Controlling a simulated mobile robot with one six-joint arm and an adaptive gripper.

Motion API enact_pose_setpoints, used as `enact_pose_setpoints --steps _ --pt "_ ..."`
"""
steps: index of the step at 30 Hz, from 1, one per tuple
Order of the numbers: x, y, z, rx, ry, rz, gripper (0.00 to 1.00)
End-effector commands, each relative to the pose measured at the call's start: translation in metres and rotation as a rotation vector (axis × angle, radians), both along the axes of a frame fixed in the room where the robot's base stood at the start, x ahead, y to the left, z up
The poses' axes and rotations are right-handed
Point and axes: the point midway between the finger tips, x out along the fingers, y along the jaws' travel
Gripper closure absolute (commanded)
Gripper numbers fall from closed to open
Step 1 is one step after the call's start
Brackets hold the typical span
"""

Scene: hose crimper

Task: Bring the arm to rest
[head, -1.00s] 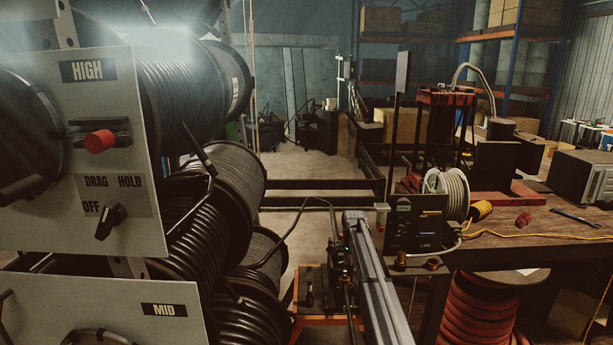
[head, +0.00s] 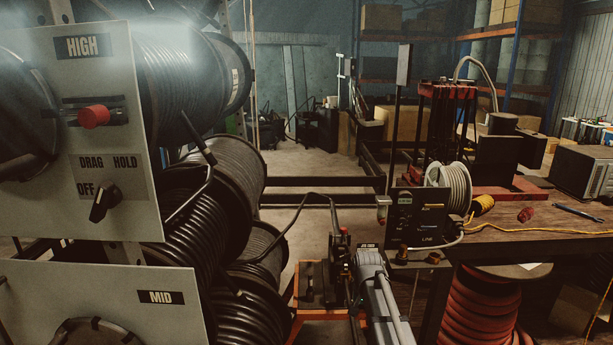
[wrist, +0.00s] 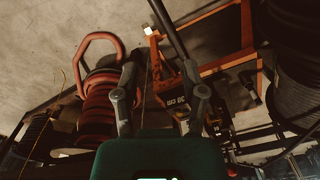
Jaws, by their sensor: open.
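In the wrist view my gripper (wrist: 160,70) has its two grey fingers spread apart, with nothing between them. The fingers hang over the area between a red hose coil on the left and an orange frame on the right; I cannot tell how far below these lie. In the head view my grey arm link (head: 378,290) shows at the lower middle, beside the crimping bench area. The gripper itself cannot be made out there.
The HIGH reel panel (head: 85,130) and MID panel (head: 100,305) stand close on the left, with black hose reels (head: 220,180) behind. An orange-framed cart (head: 312,275) is at centre. A wooden bench (head: 530,232) is on the right, with a red hose coil (head: 490,310) below it.

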Motion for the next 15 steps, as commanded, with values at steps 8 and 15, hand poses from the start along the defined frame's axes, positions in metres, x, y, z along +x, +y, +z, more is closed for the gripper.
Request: enact_pose_setpoints --steps 8,15 --pt "-0.127 -0.001 -0.017 0.000 0.000 0.262 0.46" --pt "-0.188 -0.001 -0.023 0.000 0.000 0.419 0.46"
